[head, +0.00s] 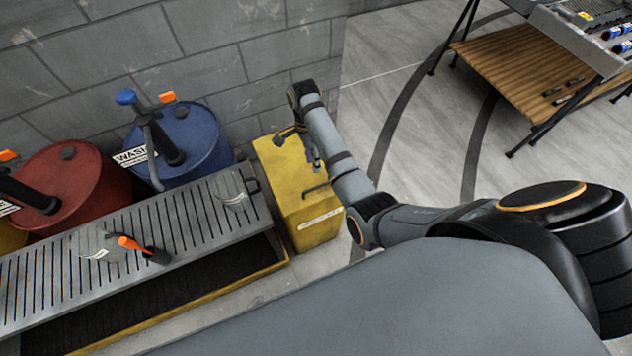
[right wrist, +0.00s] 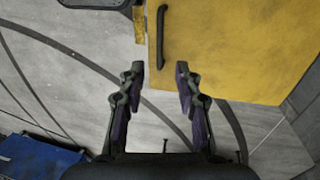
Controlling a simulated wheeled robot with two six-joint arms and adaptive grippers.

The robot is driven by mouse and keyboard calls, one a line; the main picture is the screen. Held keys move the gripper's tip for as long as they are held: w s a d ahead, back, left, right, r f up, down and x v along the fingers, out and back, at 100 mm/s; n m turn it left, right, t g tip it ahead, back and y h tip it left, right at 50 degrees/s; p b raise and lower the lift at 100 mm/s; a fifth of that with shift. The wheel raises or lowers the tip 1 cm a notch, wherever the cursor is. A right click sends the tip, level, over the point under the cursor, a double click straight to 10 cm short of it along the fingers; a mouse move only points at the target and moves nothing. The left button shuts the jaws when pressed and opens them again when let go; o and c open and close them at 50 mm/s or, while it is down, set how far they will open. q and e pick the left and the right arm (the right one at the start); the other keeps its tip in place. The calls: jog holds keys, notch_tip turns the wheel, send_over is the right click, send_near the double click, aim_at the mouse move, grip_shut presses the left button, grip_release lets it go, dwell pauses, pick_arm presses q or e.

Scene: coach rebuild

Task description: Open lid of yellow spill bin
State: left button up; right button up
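The yellow spill bin (head: 283,175) stands on the floor by the wall, right of the slatted bench in the head view. Its flat lid looks closed, and a dark bar handle (head: 315,188) lies on it near the labelled front. My right gripper (head: 300,142) is over the bin, partly hidden by my forearm. In the right wrist view my right gripper (right wrist: 158,75) is open and empty. The black handle (right wrist: 161,37) shows just beyond its fingertips, roughly between them, on the yellow surface (right wrist: 235,45). I cannot tell how much gap remains. My left gripper is not in view.
A red drum (head: 70,180) and a blue drum (head: 195,145) stand along the wall behind the slatted metal bench (head: 180,222). A cart with a wooden shelf (head: 525,70) stands at the upper right. The floor (head: 400,75) between bin and cart is clear.

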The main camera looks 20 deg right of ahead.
send_over(316, 182)
jog(key=s+a, duration=0.1)
jog(key=s, duration=0.2)
notch_tip(316, 182, down, 10)
jog(key=shift+s+a+f, duration=0.1)
jog(key=shift+a+f, duration=0.05)
jog(key=shift+f, duration=0.05)
grip_shut()
